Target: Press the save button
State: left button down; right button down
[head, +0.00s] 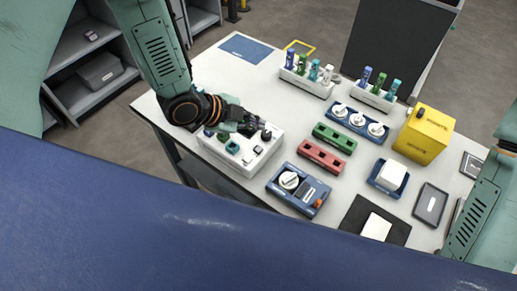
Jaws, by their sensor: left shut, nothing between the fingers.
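A white control box (268,156) stands at the near left of the table, with dark knobs, a teal-rimmed control and small buttons on its top. I cannot tell which of these is the save button; no label can be read at this size. My left gripper (250,126) is shut and empty, low over the back of the box. It hides part of the box's top, and I cannot tell whether its tips touch a control. My right arm shows at the right edge, but its gripper is out of view.
Right of the box are a blue device with a white dial (298,190), a red block (321,156) and a green block (335,138). White racks with coloured bottles (307,80) stand behind. A yellow box (424,134) stands at the right. The table's back left is mostly clear.

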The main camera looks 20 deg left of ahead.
aim_at(256, 150)
pick_arm(q)
notch_tip(256, 150, down, 7)
jog(key=b, duration=0.5)
jog(key=shift+s+f+b, duration=0.1)
jog(key=shift+f+b, duration=0.2)
jog(key=shift+b, duration=0.1)
jog(key=shift+d+r, duration=0.1)
jog(key=shift+d, duration=0.05)
dwell(0.5)
